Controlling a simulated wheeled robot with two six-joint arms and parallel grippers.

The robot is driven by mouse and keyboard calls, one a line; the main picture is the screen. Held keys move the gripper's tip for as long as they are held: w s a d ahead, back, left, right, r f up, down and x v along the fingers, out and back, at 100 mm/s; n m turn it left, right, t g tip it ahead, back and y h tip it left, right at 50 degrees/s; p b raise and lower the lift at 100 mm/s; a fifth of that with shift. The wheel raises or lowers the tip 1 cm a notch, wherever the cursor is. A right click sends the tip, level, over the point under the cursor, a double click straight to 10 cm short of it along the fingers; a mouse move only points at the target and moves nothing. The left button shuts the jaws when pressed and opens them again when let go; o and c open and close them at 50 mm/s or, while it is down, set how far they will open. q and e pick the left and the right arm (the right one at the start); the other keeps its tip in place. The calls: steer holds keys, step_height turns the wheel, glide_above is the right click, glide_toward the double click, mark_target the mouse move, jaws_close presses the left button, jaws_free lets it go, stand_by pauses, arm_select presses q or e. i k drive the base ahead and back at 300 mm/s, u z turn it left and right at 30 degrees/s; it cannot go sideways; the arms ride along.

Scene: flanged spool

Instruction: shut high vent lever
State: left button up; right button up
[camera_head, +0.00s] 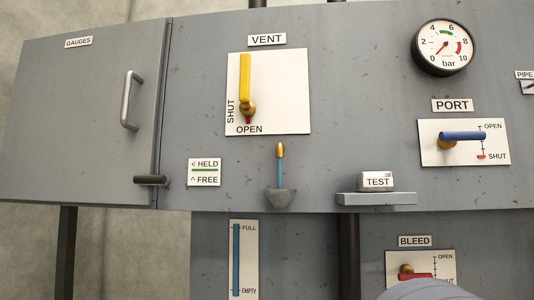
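The vent lever (245,76) has a yellow handle that stands upright on a white plate (285,95) under the VENT label (267,40). Its brass pivot (248,107) is at the handle's lower end. A short red piece (248,120) shows below the pivot, just above the word OPEN. The word SHUT is written sideways along the plate's left edge. Neither of my grippers shows in the head view, and nothing touches the lever.
A gauges door (80,120) with a metal handle (127,100) is at left. A brass-tipped blue rod (280,170) stands in a grey cup below the vent plate. A TEST block (377,181) sits on a ledge. A blue port lever (463,136) and a red bleed lever (413,276) are right.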

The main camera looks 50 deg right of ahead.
mark_target(247, 108)
steer(key=u, duration=1)
steer(key=k, duration=0.75)
steer(key=z, duration=0.6)
